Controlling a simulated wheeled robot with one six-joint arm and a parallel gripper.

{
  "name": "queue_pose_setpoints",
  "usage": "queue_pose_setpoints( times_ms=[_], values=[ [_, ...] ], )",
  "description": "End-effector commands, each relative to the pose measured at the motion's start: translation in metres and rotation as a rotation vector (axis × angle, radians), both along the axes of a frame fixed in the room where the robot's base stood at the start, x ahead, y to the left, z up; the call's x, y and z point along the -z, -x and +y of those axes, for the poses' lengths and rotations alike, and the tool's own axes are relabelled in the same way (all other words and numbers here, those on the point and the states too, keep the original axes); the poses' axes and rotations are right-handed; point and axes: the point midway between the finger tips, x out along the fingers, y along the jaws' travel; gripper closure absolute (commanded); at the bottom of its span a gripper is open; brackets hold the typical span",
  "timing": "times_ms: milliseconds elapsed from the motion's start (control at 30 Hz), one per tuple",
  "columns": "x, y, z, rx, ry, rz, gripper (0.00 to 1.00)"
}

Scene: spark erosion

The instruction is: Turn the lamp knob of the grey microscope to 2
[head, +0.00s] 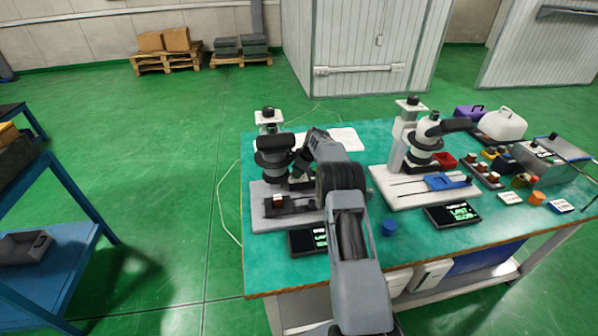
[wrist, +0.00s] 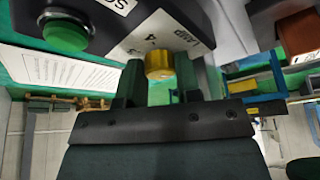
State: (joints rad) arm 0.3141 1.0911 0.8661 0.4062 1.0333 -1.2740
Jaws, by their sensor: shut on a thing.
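The grey microscope (head: 258,192) with a dark head stands at the left of the teal table, partly hidden behind my arm. In the wrist view, its yellow lamp knob (wrist: 158,64) sits under a pale panel (wrist: 160,32) that reads LAMP, with a 4 and another partly hidden mark beside it. My gripper (wrist: 160,82) has one finger on each side of the knob and is shut on it. The knob's exact setting cannot be read. In the head view, the knob and fingertips are hidden or too small to make out.
A green button (wrist: 66,34) is beside the panel in the wrist view. A second, white microscope (head: 396,150) stands to the right, with a blue tray piece on its base.

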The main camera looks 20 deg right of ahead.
Motion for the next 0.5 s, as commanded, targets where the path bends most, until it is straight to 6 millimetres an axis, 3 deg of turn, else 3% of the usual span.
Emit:
queue_pose_setpoints(
  times_ms=[500],
  values=[
    [0.0018, 0.0016, 0.0027, 0.342, 0.000, -0.001, 0.92]
  ],
)
